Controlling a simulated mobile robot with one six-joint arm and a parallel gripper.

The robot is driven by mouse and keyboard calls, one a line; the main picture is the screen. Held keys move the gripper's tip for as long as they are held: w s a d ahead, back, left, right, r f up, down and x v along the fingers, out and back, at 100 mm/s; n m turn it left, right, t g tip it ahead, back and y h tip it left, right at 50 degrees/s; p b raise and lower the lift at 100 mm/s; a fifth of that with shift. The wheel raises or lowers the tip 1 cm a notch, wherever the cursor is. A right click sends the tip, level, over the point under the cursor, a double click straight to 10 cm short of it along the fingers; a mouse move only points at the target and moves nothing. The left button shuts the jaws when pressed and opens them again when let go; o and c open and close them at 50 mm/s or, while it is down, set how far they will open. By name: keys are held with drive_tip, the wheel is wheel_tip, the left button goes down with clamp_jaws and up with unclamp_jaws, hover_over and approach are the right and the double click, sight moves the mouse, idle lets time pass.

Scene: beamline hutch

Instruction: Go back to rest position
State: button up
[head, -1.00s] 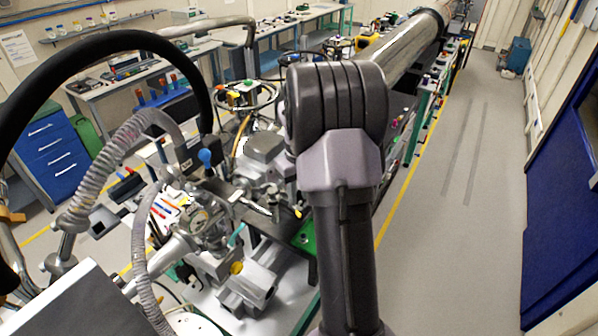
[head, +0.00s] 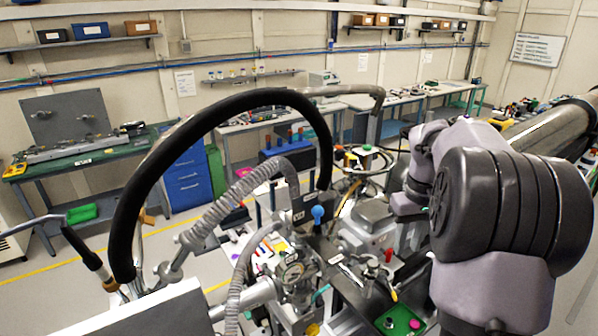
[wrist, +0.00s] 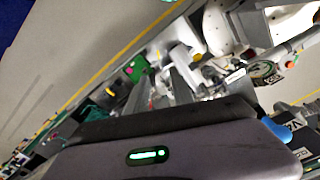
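My arm (head: 500,215) stands at the right of the head view, bent, with its large grey joint close to the camera. My gripper's end is hidden behind the arm there. In the wrist view, the dark housing of my gripper (wrist: 165,145) fills the bottom, with a lit green strip.
A thick black hose (head: 215,110) and a ribbed grey hose (head: 250,185) arch over the beamline equipment left of my arm. A blue drawer cabinet (head: 186,180) and a green bench (head: 85,155) stand behind. In the wrist view, open floor (wrist: 75,45) lies left of the yellow line.

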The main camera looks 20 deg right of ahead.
drive_tip(key=s+a+f+t+b, duration=0.2)
drive_tip(key=s+a+f+b, duration=0.1)
drive_tip(key=a+f+b, duration=0.65)
drive_tip(key=s+a+f+t+b, duration=0.15)
drive_tip(key=a+f+b, duration=0.45)
drive_tip(key=a+b, duration=0.6)
drive_tip(key=s+a+f+m+t+y+b, duration=0.1)
drive_tip(key=s+a+f+b, duration=0.5)
drive_tip(key=f+b, duration=0.1)
drive_tip(key=s+a+f+m+t+y+b, duration=0.1)
drive_tip(key=s+a+f+b, duration=0.5)
drive_tip(key=f+b, duration=0.2)
wheel_tip(320, 180, down, 2)
drive_tip(key=shift+s+f, duration=0.15)
drive_tip(key=shift+f, duration=0.1)
